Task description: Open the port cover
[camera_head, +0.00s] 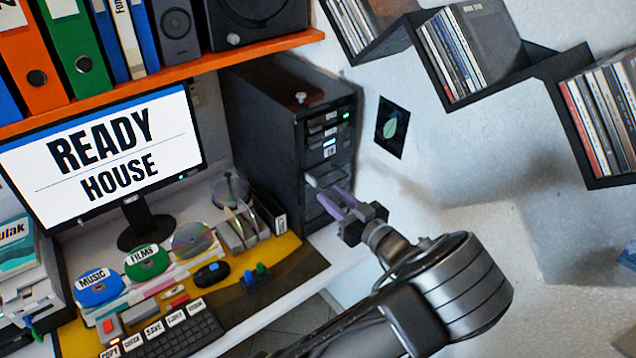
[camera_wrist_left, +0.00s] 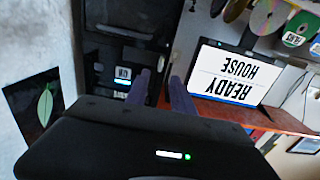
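The black computer tower (camera_head: 290,120) stands right of the monitor, its front panel facing right. Drive slots, a green light and white labels show on the panel. A small pale bar (camera_head: 322,178) sits low on the panel; I cannot tell for sure whether it is the port cover. My left gripper (camera_head: 328,193) is at the lower front of the tower, its two purple fingers apart with nothing seen between them. I cannot tell whether they touch the panel. In the left wrist view the fingers (camera_wrist_left: 159,78) point at the dark tower front (camera_wrist_left: 120,45). My right gripper is not in view.
The monitor (camera_head: 120,150) and a desk with discs, a keyboard (camera_head: 175,335) and a mouse (camera_head: 212,274) lie left. An orange shelf (camera_head: 200,65) hangs above. Black disc shelves (camera_head: 510,75) and a leaf picture (camera_head: 393,127) are on the right wall.

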